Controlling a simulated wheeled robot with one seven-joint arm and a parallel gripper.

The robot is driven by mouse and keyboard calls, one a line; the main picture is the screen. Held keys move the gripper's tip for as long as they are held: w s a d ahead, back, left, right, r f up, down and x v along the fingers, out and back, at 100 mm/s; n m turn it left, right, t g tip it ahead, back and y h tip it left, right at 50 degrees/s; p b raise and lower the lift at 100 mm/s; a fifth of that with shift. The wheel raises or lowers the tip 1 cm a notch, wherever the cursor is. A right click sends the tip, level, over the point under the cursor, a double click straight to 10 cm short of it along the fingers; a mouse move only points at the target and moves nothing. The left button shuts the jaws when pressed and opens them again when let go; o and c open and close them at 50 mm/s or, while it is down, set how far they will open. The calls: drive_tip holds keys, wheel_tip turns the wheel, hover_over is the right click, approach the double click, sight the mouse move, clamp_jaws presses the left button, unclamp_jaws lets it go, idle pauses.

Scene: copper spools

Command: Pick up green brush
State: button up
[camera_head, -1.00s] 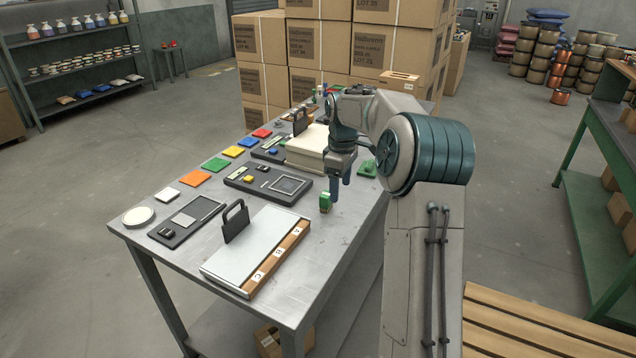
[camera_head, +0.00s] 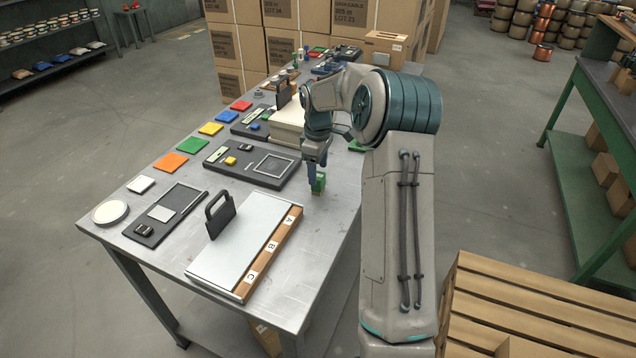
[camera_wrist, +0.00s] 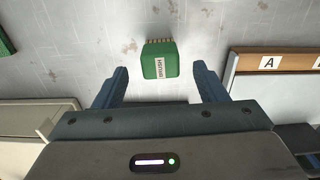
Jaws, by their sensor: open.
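The green brush (camera_wrist: 160,62) is a small block with a white label reading BRUSH and a row of tan bristles along its far edge. In the wrist view it is on the grey metal table, centred just beyond my gripper (camera_wrist: 160,80), whose two blue fingers are spread apart to its left and right. The jaws are open and empty. In the head view the brush (camera_head: 319,184) is near the table's right edge, and my gripper (camera_head: 311,172) is right above or beside it, partly hiding it; contact cannot be told.
A white board with a wooden strip lettered A, B, C (camera_head: 236,245) lies in front, with a dark upright handle (camera_head: 219,216) beside it. A dark panel (camera_head: 222,156) is left of the brush. Coloured squares line the left edge. Bare table (camera_wrist: 105,40) surrounds the brush.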

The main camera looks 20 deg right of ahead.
sight(318, 175)
drive_tip(key=shift+s+f+p, duration=0.1)
drive_tip(key=shift+f+p, duration=0.35)
drive_tip(key=shift+f, duration=2.3)
drive_tip(key=c, duration=1.1)
